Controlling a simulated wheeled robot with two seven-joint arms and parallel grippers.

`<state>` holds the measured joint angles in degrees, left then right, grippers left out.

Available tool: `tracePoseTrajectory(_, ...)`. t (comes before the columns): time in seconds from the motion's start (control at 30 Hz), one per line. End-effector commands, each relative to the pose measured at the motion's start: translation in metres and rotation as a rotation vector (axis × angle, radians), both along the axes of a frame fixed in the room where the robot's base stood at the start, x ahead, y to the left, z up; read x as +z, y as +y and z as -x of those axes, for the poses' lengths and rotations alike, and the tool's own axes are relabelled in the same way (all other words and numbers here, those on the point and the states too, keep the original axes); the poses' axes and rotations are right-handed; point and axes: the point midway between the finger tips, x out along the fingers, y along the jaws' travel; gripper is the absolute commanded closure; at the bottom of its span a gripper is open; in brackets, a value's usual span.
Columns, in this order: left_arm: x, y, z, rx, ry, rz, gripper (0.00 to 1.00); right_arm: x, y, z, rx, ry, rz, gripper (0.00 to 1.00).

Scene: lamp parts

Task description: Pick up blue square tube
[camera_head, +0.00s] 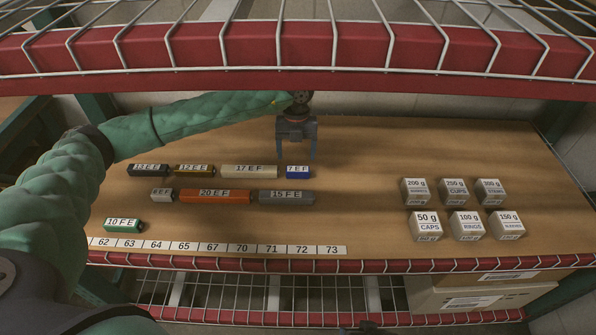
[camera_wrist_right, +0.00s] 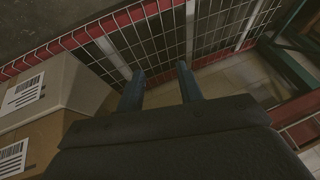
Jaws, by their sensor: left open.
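The blue square tube (camera_head: 297,172), labelled "7 E F", lies at the right end of the back row on the wooden shelf in the head view. My left gripper (camera_head: 297,156) is open and points down, close above the blue tube and slightly behind it. Nothing shows between its fingers. My right gripper (camera_wrist_right: 160,90) shows in the right wrist view with its two fingers apart and nothing between them. It faces the wire mesh of the lower shelf.
A beige tube (camera_head: 249,171) lies just left of the blue one. A grey tube (camera_head: 286,197) and an orange tube (camera_head: 215,196) lie in front. Small white boxes (camera_head: 465,222) stand at the right. A red upper shelf edge (camera_head: 300,45) hangs over the arm.

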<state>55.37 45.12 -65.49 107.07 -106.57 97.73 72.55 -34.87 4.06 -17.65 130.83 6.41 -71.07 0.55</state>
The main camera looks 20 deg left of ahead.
Motion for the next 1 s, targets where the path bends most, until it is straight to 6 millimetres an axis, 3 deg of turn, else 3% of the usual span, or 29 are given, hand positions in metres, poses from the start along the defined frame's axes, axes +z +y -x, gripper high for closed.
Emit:
tracePoseTrajectory(0.33,-0.030,-0.006,0.009,-0.002,0.002,0.003,0.25,0.048,-0.010,-0.001,0.005,0.012,0.016,0.64)
tracePoseTrajectory(0.53,-0.053,-0.008,0.011,-0.002,0.001,0.004,0.25,0.051,-0.017,0.002,0.001,0.032,0.034,0.64)
tracePoseTrajectory(0.83,-0.058,-0.008,0.011,-0.002,0.000,0.004,0.25,0.050,-0.018,0.003,0.000,0.036,0.036,0.64)
tracePoseTrajectory(1.0,-0.057,-0.008,0.011,-0.001,0.000,0.004,0.57,0.050,-0.017,0.003,0.001,0.037,0.036,0.64)
